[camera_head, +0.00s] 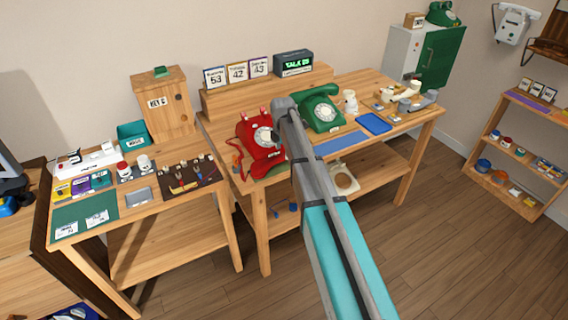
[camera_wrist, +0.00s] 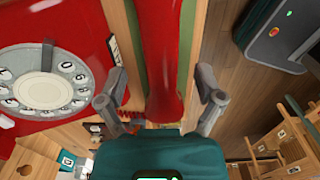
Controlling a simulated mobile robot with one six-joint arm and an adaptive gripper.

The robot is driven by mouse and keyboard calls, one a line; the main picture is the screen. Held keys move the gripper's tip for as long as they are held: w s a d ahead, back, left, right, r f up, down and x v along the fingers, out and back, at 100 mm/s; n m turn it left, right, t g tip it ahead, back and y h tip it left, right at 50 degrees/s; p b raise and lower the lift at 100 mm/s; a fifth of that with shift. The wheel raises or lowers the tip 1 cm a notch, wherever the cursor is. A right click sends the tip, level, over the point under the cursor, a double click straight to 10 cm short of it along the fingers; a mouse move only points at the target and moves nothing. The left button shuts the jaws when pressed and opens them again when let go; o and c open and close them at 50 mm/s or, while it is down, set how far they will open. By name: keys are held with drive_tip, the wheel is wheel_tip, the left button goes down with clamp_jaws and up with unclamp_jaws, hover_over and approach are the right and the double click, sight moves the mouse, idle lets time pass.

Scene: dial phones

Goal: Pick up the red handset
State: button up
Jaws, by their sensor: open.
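The red phone (camera_head: 252,155) stands on the wooden table, left of my arm, its pale dial facing outward. In the wrist view, the red phone's body and dial (camera_wrist: 42,85) fill the left side. A long red bar, which looks like the red handset (camera_wrist: 163,50), runs down the middle of the wrist view. My gripper (camera_wrist: 161,80) is open, with one finger on each side of this bar. I cannot tell whether either finger touches it. In the head view, my arm hides the gripper's fingers, and I cannot make out the handset clearly.
A green phone (camera_head: 319,112) stands just right of my arm. A blue tray (camera_head: 374,123) lies farther right on the table. A wooden riser (camera_head: 240,98) with date cards and a display stands behind. A second table with tools (camera_head: 188,180) is at left.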

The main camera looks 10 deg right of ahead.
drive_tip(key=shift+f+b, duration=1)
drive_tip(key=shift+f, duration=0.25)
clamp_jaws()
